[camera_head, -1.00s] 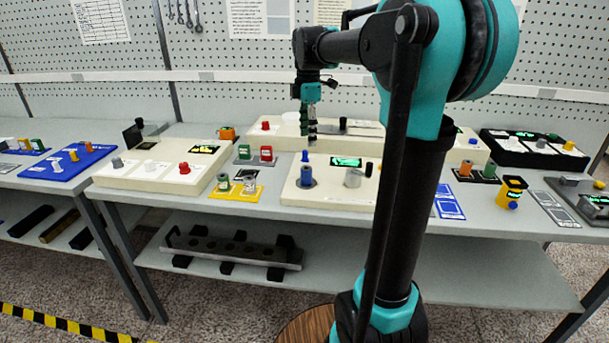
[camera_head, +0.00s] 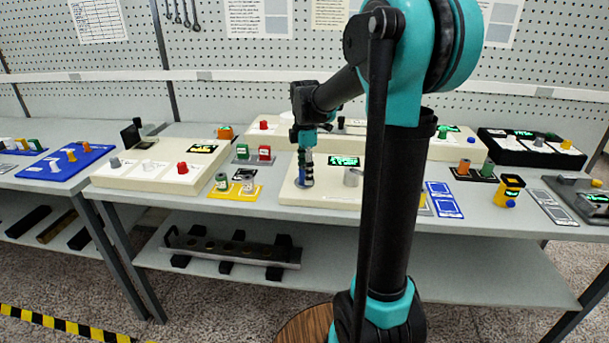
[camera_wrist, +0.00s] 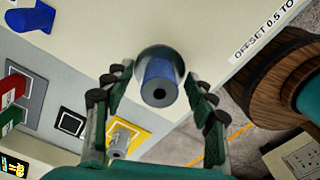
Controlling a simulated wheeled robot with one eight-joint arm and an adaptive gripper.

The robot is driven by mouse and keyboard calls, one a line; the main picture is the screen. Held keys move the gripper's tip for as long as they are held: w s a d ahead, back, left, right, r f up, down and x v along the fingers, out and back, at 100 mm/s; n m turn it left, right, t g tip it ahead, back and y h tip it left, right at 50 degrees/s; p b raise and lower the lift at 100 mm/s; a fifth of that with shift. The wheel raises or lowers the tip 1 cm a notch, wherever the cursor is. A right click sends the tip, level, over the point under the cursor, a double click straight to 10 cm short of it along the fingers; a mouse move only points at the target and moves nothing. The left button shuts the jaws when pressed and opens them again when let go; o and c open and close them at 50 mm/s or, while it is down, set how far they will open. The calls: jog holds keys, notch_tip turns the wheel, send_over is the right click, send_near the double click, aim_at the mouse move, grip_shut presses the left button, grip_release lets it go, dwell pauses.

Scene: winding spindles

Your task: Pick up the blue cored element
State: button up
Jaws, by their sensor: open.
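The blue cored element (camera_wrist: 160,80) stands upright with a dark hole in its top, in a round, shiny grey holder, in the wrist view. In the head view the blue element (camera_head: 304,180) is on the cream board (camera_head: 326,194), partly hidden by my gripper (camera_head: 306,160). In the wrist view the fingers of my gripper (camera_wrist: 155,98) are open, one on each side of the element, with nothing held. I cannot tell whether a finger touches it. A second blue piece (camera_wrist: 28,16) shows at the top left of the wrist view.
A yellow tray (camera_head: 234,192) with green and grey spools is left of the cream board. A grey cylinder (camera_head: 352,177) stands right of the element. A grey tray with green and red pieces (camera_head: 264,154) is behind. A wooden round top (camera_wrist: 265,75) shows beyond the table edge.

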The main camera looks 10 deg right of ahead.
jog(key=shift+f, duration=0.15)
grip_shut()
dwell(0.4)
